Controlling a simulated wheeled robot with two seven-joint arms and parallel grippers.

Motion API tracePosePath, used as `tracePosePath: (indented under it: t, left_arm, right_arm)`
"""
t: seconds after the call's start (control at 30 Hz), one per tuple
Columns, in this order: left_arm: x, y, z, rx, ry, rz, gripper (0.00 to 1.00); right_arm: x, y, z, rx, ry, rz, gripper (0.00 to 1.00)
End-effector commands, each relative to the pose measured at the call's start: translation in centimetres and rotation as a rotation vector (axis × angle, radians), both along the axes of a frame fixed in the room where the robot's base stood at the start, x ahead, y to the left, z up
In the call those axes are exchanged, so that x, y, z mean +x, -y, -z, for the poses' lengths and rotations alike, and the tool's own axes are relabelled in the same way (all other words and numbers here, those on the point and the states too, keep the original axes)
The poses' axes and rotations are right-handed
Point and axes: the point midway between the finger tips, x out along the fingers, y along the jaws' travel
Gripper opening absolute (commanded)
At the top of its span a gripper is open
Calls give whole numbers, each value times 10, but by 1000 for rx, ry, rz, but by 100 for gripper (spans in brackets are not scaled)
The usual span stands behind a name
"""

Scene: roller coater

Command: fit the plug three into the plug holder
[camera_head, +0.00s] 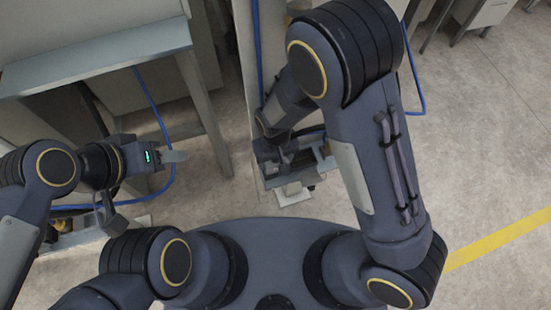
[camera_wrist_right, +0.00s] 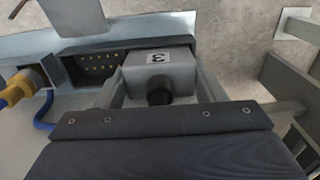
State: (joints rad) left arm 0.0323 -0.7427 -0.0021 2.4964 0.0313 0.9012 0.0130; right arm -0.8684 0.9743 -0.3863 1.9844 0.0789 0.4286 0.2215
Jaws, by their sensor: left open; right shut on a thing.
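Plug three (camera_wrist_right: 158,60) is a grey block marked "3" with a dark round knob on its near side, seen in the right wrist view. My right gripper (camera_wrist_right: 160,82) is shut on it, one finger on each side. The plug holder (camera_wrist_right: 60,74) is a grey housing with a dark-rimmed socket showing rows of pins left of the plug. The plug overlaps the socket's right part; I cannot tell how deep it sits. In the head view my right gripper (camera_head: 287,160) is partly hidden by its own arm. My left gripper (camera_head: 174,157) is open, empty and away from the holder.
A yellow plug (camera_wrist_right: 20,84) with a blue cable (camera_wrist_right: 44,112) is at the holder's left side. A grey metal table (camera_head: 100,62) stands at the upper left in the head view. Open floor (camera_head: 490,150) lies to the right, with a yellow line (camera_head: 500,237).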

Motion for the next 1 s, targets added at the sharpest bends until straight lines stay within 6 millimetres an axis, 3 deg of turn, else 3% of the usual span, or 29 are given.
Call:
tracePosePath:
  t: [0.37,0.4,0.57,0.83,1.0]
  left_arm:
    - [0,0,3,0,0,0,43]
    - [0,0,4,0,0,0,43]
    - [0,0,3,0,0,0,43]
    - [0,0,1,0,0,0,43]
    - [0,0,-4,0,0,0,43]
  right_arm:
    - [0,0,5,0,1,0,32]
    - [0,0,5,0,1,0,65]
    - [0,0,4,0,1,0,85]
    - [0,0,3,0,1,0,85]
    - [1,-1,-15,3,4,0,85]
